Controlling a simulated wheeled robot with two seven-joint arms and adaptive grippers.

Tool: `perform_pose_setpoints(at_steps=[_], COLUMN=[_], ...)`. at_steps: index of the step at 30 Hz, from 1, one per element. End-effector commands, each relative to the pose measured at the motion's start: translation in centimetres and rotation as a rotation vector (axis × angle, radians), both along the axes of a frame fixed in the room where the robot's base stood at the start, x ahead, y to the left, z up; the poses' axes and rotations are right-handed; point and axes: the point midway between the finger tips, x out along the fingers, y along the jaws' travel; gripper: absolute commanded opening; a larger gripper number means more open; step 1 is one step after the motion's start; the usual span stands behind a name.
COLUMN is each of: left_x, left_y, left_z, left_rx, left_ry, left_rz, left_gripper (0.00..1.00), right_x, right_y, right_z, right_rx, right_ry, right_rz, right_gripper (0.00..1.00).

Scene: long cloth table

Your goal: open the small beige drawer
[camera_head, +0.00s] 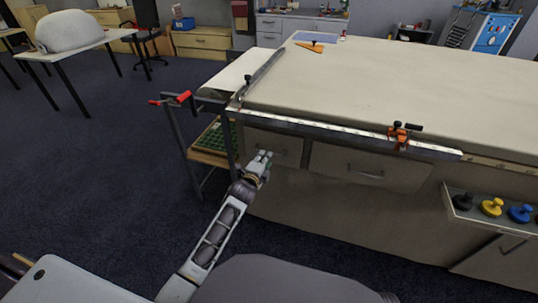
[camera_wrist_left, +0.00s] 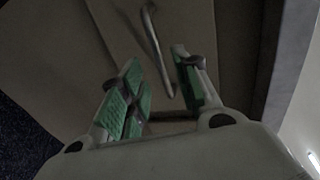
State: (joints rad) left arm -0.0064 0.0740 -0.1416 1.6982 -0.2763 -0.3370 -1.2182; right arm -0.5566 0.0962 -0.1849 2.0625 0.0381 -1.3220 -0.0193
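The small beige drawer (camera_head: 285,146) is in the front of the long table, below its left corner, and looks shut. Its front also fills much of the wrist view (camera_wrist_left: 105,30). My left gripper (camera_head: 264,156) is in front of this drawer and covers part of it. In the wrist view, its green-padded fingers (camera_wrist_left: 157,60) are apart, and the thin metal handle (camera_wrist_left: 152,35) shows in the gap between them. I cannot tell whether a finger touches the handle. My right gripper is not in view.
A wider beige drawer (camera_head: 368,168) is just to the right. A metal rail with an orange clamp (camera_head: 399,134) runs along the table edge above. A side frame with a red handle (camera_head: 178,98) stands left. Colored knobs (camera_head: 492,207) sit on a ledge at right.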

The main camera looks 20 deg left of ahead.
Motion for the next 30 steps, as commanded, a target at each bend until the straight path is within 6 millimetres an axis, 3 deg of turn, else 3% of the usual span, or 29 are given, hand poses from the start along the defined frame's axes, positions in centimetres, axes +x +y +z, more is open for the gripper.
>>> perform_pose_setpoints(at_steps=[18, 30], left_x=[4.8, 5.8], left_y=[-0.2, -0.2], left_z=[-1.1, -1.2], left_rx=[-0.001, 0.000], left_ry=[0.000, 0.000], left_rz=[0.000, 0.000], left_gripper=[0.32, 0.32], right_x=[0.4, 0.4], right_y=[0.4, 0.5], right_z=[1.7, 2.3], right_rx=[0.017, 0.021], right_ry=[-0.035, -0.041], right_rz=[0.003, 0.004], right_gripper=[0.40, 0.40])
